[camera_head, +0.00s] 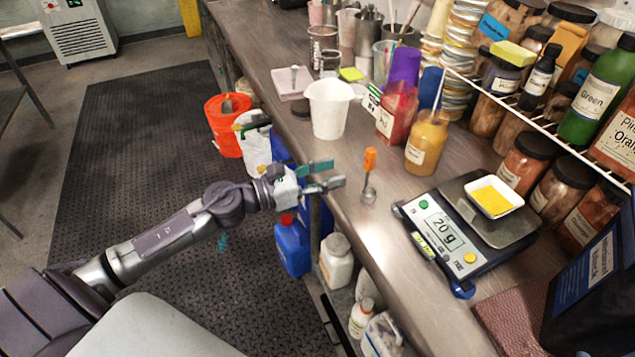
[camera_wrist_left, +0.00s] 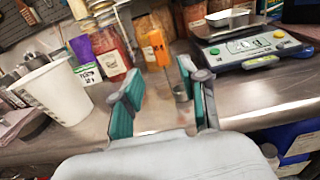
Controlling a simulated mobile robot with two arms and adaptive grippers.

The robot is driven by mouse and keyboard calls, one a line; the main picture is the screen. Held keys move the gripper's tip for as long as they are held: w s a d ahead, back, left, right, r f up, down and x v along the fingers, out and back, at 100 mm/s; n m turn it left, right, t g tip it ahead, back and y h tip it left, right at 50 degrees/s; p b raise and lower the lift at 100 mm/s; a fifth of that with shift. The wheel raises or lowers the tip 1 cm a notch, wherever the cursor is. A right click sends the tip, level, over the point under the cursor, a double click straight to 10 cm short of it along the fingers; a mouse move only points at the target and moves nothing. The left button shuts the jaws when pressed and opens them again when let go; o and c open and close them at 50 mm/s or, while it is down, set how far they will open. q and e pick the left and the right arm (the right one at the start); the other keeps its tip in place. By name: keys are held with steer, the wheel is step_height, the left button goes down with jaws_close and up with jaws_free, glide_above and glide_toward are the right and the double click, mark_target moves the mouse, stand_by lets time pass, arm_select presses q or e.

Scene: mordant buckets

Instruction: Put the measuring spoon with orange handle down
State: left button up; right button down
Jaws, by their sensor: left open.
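The measuring spoon with orange handle (camera_head: 370,160) is on the steel counter near its front edge, its metal bowl low and its orange handle pointing up. In the left wrist view its orange handle (camera_wrist_left: 155,48) shows beyond the fingers, with the metal bowl lower and to the right, partly behind a finger. My left gripper (camera_head: 333,174) is open and empty at the counter edge, its fingertips pointing at the spoon and apart from it. The open teal fingers also show in the left wrist view (camera_wrist_left: 162,88). My right gripper is not in view.
A white plastic beaker (camera_head: 329,108) stands behind the gripper. Jars of red (camera_head: 396,112) and yellow powder (camera_head: 426,143) stand beyond the spoon. A scale (camera_head: 447,234) reading 20 g, with a dish of yellow powder (camera_head: 493,197), is at right. The counter between spoon and scale is clear.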

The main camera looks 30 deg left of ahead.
arm_select(q)
steer(key=shift+v, duration=1.3)
